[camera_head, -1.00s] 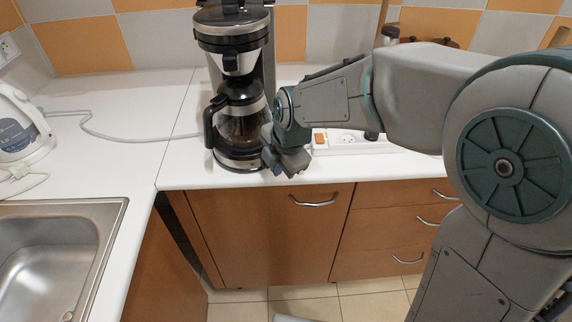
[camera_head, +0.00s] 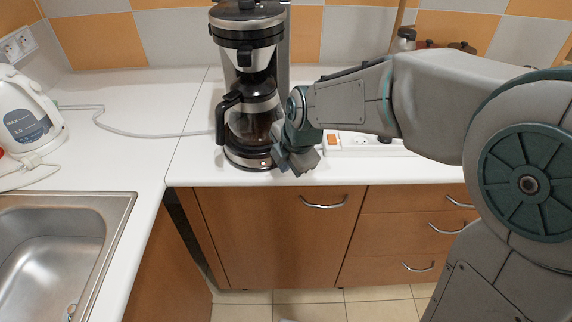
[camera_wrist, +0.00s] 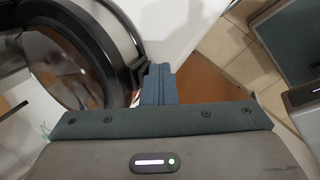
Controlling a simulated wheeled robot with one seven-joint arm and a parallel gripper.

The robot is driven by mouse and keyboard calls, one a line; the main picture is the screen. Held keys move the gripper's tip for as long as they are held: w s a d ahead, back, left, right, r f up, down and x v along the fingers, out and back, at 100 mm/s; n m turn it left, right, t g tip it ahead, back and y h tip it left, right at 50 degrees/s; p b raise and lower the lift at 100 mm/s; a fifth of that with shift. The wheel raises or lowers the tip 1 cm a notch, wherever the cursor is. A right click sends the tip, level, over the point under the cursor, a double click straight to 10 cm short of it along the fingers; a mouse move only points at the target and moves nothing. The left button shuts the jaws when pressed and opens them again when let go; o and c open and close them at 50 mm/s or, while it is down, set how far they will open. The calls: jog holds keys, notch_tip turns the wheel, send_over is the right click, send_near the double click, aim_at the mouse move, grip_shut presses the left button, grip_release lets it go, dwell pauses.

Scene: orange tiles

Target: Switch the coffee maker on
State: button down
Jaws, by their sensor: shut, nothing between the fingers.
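The coffee maker (camera_head: 247,30) is black and silver and stands upright on the white counter. Its glass carafe (camera_head: 250,122) with a black handle sits on the round base (camera_head: 246,158). A small reddish light or switch (camera_head: 267,163) shows on the base's front right. My gripper (camera_head: 297,163) is low at the right of the base, very close to it; I cannot tell whether it touches. In the wrist view the shut fingers (camera_wrist: 157,84) are beside the dark carafe (camera_wrist: 75,60), with nothing between them. The gripper's body hides part of the base there.
A white power strip (camera_head: 365,145) with an orange switch lies behind my arm. A white kettle (camera_head: 27,112) and a steel sink (camera_head: 50,245) are at the left. The counter (camera_head: 130,150) between kettle and coffee maker is clear except for a grey cable (camera_head: 130,132).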

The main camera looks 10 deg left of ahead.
jog(key=shift+r, duration=0.2)
jog(key=shift+r+p, duration=0.55)
jog(key=shift+r, duration=0.15)
jog(key=s+d+r, duration=0.5)
jog(key=r, duration=0.5)
jog(key=shift+d, duration=0.15)
jog(key=shift+w, duration=0.1)
